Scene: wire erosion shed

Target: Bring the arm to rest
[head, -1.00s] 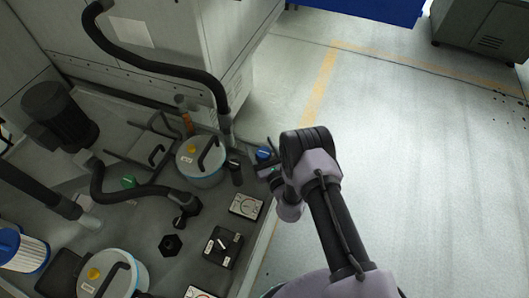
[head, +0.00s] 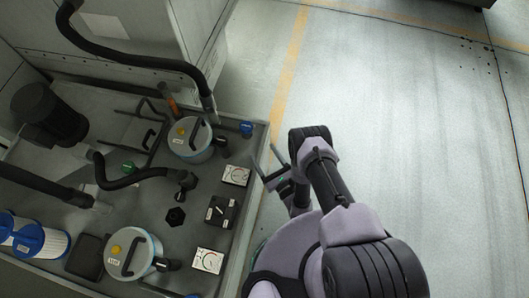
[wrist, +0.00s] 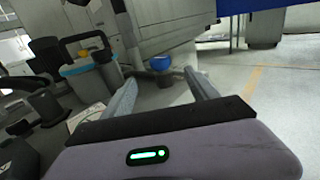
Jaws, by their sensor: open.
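My gripper (head: 267,160) is at the right edge of the grey machine deck (head: 233,212) in the head view, with my arm folded back toward my body. In the wrist view its two fingers (wrist: 160,98) stand wide apart with nothing between them. Behind the gap, a blue knob (wrist: 160,63) shows at the deck corner; it also shows in the head view (head: 247,129), apart from the fingers.
A tall cabinet (head: 150,45) stands behind. The floor to the right (head: 400,110) is clear.

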